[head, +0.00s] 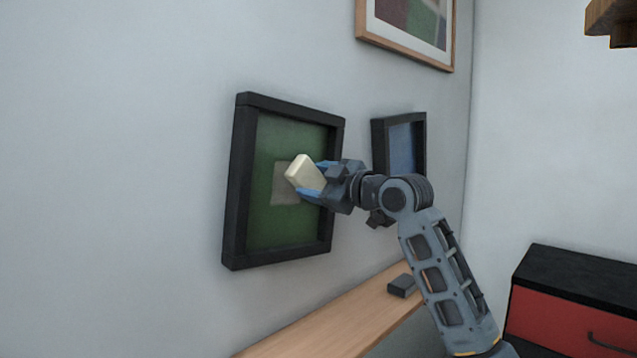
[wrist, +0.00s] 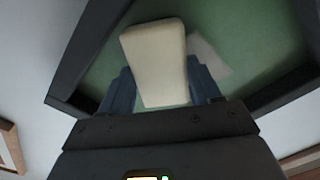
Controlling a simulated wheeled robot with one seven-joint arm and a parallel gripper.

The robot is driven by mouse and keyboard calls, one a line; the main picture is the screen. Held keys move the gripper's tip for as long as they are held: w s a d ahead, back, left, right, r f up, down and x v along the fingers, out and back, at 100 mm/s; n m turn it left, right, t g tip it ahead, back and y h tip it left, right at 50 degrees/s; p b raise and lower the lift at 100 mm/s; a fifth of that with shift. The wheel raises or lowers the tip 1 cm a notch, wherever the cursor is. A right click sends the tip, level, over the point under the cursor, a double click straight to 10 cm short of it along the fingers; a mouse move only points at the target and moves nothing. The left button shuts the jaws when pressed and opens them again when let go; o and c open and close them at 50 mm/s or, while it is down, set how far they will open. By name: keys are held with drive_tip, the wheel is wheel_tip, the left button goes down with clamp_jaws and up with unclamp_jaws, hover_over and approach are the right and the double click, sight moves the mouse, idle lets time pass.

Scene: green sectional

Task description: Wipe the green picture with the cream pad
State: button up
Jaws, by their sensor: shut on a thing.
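The green picture (head: 262,222) hangs on the wall in a thick black frame, with a paler greyish patch (head: 284,188) near its middle. My gripper (head: 312,182) is shut on the cream pad (head: 303,172) and holds it in front of that patch. In the wrist view the cream pad (wrist: 155,60) sits between the blue fingers, with the green surface (wrist: 240,32) behind it and part of the pale patch (wrist: 207,56) showing beside it. I cannot tell whether the pad touches the picture.
A smaller black-framed blue picture (head: 405,150) hangs to the right, behind my wrist. A wood-framed picture (head: 408,28) hangs above. Below is a wooden ledge (head: 325,322) with a small dark block (head: 401,286). A black-and-red cabinet (head: 570,305) stands at the lower right.

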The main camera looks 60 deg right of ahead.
drive_tip(key=shift+w, duration=0.1)
